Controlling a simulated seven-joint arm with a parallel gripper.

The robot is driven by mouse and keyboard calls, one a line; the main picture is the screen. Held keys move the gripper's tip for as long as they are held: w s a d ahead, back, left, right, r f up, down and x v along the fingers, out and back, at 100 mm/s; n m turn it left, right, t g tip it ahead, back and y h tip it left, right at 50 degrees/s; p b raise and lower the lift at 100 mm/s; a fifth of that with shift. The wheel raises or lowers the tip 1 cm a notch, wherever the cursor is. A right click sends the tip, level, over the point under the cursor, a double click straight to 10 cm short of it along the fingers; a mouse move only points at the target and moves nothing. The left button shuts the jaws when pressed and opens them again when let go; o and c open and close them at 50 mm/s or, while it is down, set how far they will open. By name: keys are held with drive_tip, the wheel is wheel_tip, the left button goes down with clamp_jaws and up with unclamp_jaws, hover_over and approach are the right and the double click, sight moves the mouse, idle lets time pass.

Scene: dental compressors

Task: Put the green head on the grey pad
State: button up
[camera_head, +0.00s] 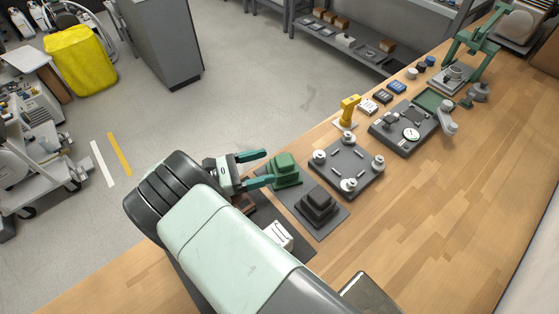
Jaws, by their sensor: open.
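The green head (286,165), a stepped green block, stands upright at the left edge of the wooden bench. My gripper (266,167) is open just left of it, its two teal fingers pointing right towards it. The lower finger comes close to the block's left side; I cannot tell whether it touches. A flat grey pad (337,222) lies in front of the green head, with a dark grey stepped block (318,205) on it. Whether this pad is the one the task names is unclear. My arm hides part of the bench at lower left.
A grey plate (361,150) with several white knobs lies right of the green head. A yellow part (349,110) stands behind it. A white block (277,236) is beside my arm. A dark fixture (388,137) lies farther back. The bench's right front is clear.

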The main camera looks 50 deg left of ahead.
sight(273, 161)
drive_tip(key=shift+v, duration=1.9)
drive_tip(key=w+r+m+g, duration=0.1)
drive_tip(key=w+r, duration=0.1)
drive_tip(key=w+r+m+g+h, duration=0.1)
drive_tip(key=w+r, duration=0.2)
drive_tip(key=w+r+m+g+h, duration=0.1)
drive_tip(key=w+r, duration=0.1)
drive_tip(key=w, duration=0.1)
drive_tip(key=shift+w+d+r+m+g, duration=0.1)
drive_tip(key=shift+d+r+m+g, duration=0.05)
drive_tip(key=shift+d+m+g, duration=0.2)
drive_tip(key=w+d+r+m+g+y, duration=0.1)
drive_tip(key=w+d+r+m+g, duration=0.45)
drive_tip(key=w+d+r, duration=0.4)
drive_tip(key=w+d+r+m+g, duration=0.4)
drive_tip(key=w+d+r+m, duration=0.25)
drive_tip(key=d+r, duration=0.5)
drive_tip(key=s+d+r+m+g+y, duration=0.1)
drive_tip(key=d+r+m+y, duration=0.15)
drive_tip(key=d+r, duration=0.4)
drive_tip(key=s+d+r+m+g+y, duration=0.1)
drive_tip(key=d+r+m+y, duration=0.2)
drive_tip(key=d, duration=0.6)
drive_tip(key=s+d+r+m+t+y, duration=0.2)
drive_tip(key=s+d+m+t, duration=0.2)
drive_tip(key=s+d+m, duration=0.6)
drive_tip(key=s+d, duration=0.2)
drive_tip(key=s, duration=0.2)
drive_tip(key=shift+d, duration=0.15)
